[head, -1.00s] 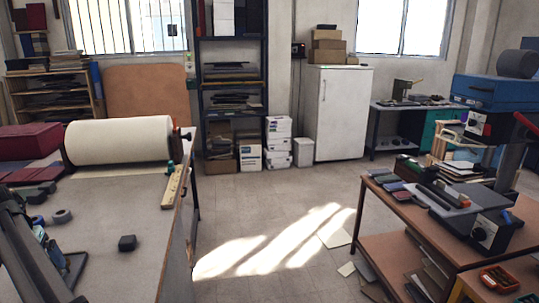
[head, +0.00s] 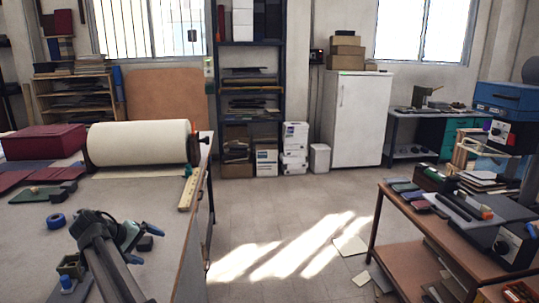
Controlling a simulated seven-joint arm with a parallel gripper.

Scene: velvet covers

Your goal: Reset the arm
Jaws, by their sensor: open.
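My dark arm enters at the bottom left of the head view, over the grey worktable (head: 195,235). Its end, my gripper (head: 135,243), points right with pale blue-grey fingers and a blue tip. It is open and I see nothing held in it. A small dark block (head: 150,242) shows just beyond the fingers; I cannot tell whether they touch it.
A brown bench (head: 412,220) with tools stands at right. Open floor (head: 280,205) lies between.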

